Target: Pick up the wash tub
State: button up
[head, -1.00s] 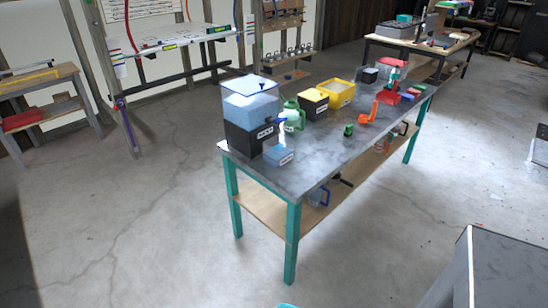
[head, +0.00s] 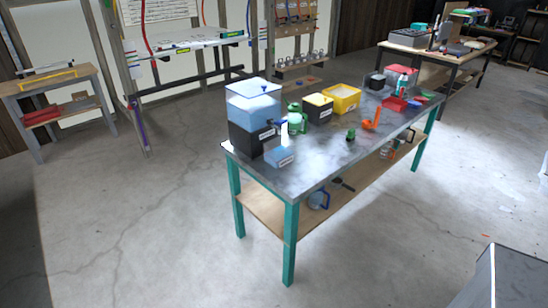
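A small light blue open-looking box (head: 280,156) with a pale label stands near the left front edge of the long grey-topped table; it may be the wash tub, but its label is too small to read. Behind it is a clear tank of blue water (head: 252,105) on a black box (head: 250,137), with a blue tap (head: 277,123) on its right side. A pale upright strip is between the tap and the light blue box. My gripper is not in view.
The grey-topped table (head: 315,172) has teal legs and a lower wooden shelf. A green jug (head: 296,118), a black box (head: 318,107), a yellow bin (head: 341,98) and an orange tool (head: 371,124) stand on it. A dark cabinet (head: 515,278) is at lower right. Floor left of the table is clear.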

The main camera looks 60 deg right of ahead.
aim_at(279, 152)
jog(key=z, duration=0.15)
jog(key=i, duration=0.9)
jog(key=u, duration=0.1)
